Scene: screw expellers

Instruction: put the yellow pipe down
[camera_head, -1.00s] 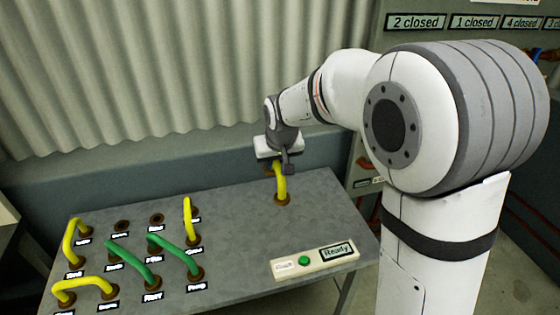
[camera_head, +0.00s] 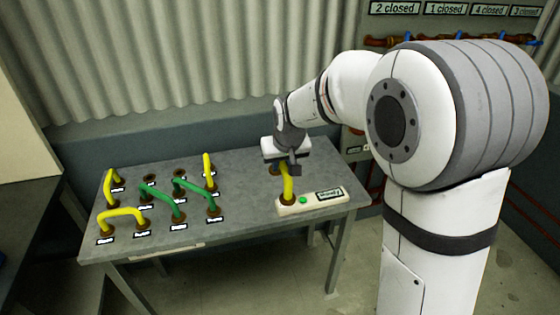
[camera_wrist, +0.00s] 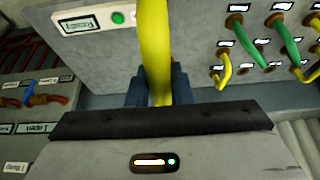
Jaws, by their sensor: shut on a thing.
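My gripper (camera_head: 288,168) is shut on the yellow pipe (camera_head: 288,187), just above the right part of the grey table (camera_head: 240,205). The pipe hangs down from the jaws, and its brown lower end overlaps the left end of the white button panel in the head view. I cannot tell whether that end touches anything. In the wrist view the yellow pipe (camera_wrist: 155,50) runs from between the dark fingers (camera_wrist: 155,88) up past the top edge. Its upper part near the jaws is partly hidden by my gripper in the head view.
A white panel (camera_head: 322,197) with a green button lies at the table's right front. Several yellow pipes (camera_head: 122,213) and green pipes (camera_head: 165,202) stand in labelled sockets at the left. The table's middle is clear. A corrugated wall (camera_head: 200,70) stands behind.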

